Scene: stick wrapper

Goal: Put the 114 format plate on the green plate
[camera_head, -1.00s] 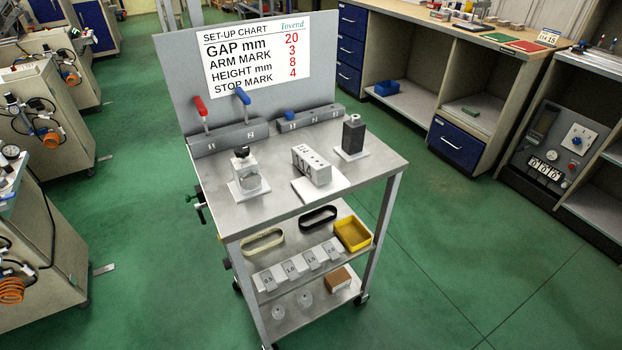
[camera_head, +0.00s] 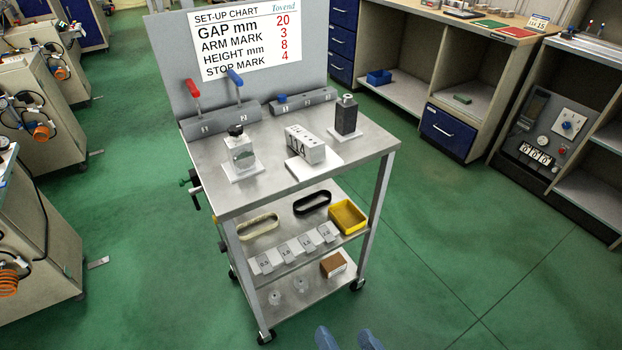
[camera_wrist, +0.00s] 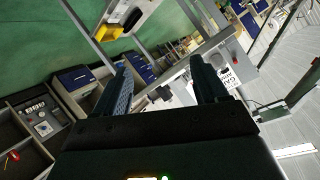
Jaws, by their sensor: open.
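My gripper (camera_head: 349,338) shows only as two blue fingertips at the bottom edge of the head view, over the floor. In the wrist view my gripper (camera_wrist: 162,80) is open, with nothing between its fingers. A flat green plate (camera_head: 490,24) lies on the bench top at the upper right, far from my gripper. I cannot pick out the 114 format plate by its number. A light grey block with dark marks (camera_head: 306,143) stands on a white base on the cart; its marks are too small to read surely.
The metal cart (camera_head: 205,158) has a set-up chart (camera_head: 245,40) behind and shelves below. A yellow bin (camera_head: 347,215) sits on its middle shelf. A red plate (camera_head: 517,32) lies beside the green one. Green floor (camera_head: 450,230) is open right of the cart.

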